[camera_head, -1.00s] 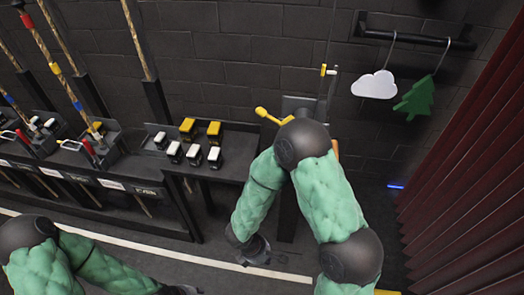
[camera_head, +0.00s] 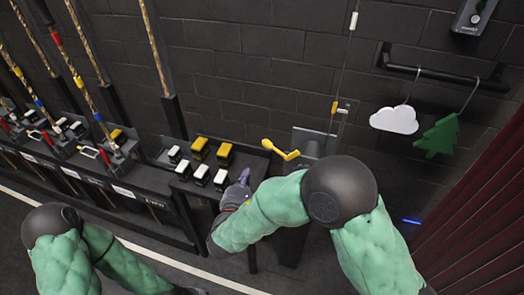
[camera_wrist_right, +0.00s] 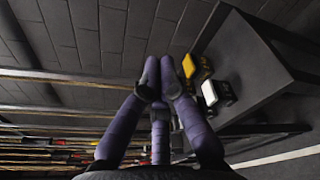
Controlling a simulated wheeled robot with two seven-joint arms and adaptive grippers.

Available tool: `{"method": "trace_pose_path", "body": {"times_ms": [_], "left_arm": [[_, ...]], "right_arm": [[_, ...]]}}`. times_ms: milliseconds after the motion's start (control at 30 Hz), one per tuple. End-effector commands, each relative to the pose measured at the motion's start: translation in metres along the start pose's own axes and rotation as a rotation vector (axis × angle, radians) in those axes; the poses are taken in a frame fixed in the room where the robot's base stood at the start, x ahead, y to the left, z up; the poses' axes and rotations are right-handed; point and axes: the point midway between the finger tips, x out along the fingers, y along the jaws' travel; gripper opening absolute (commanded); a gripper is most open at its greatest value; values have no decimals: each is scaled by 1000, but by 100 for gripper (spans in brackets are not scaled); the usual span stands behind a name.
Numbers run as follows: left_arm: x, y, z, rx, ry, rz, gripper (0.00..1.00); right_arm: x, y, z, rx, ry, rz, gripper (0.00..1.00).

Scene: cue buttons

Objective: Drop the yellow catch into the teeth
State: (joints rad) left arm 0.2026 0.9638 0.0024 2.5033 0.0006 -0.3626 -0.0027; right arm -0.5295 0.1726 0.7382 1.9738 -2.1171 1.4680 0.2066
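The yellow catch (camera_head: 280,149) is a small bent yellow lever beside a grey upright housing (camera_head: 312,140), right of the block table. No teeth can be made out; part of the housing is behind my right arm. My right gripper (camera_head: 241,178) is at the table's right edge, close to the white blocks, left of and below the catch and apart from it. In the right wrist view my purple fingers (camera_wrist_right: 160,85) come together at their tips with nothing seen between them. My left arm is at the lower left; its fingers are outside the frame.
Yellow blocks (camera_head: 224,153) and white blocks (camera_head: 201,175) stand on the black table. Ropes and levers line the left. A white cloud (camera_head: 395,120) and green tree (camera_head: 438,137) hang from a wall bar at right, near a dark red curtain (camera_head: 475,210).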

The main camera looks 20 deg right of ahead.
Motion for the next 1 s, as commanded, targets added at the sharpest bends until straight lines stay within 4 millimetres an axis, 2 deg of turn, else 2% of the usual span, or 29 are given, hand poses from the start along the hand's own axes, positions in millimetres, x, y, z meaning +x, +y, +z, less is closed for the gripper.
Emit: {"method": "trace_pose_path", "body": {"times_ms": [233, 367, 900, 933, 1000], "left_arm": [[0, 0, 0, 0, 0, 0, 40], [2, -1, 0, 0, 0, 0, 40], [13, -5, 0, 0, 0, 0, 40], [13, -5, 0, 0, 0, 0, 40], [12, -4, 0, 0, 0, 0, 40]], "right_arm": [[2, -1, 0, 0, 1, -3, 0], [10, -1, -1, 1, 0, -4, 0], [100, -3, -1, 0, 0, -6, 0], [104, -3, 0, 0, -1, -6, 0], [97, -1, 12, 2, 0, -3, 0]]}}
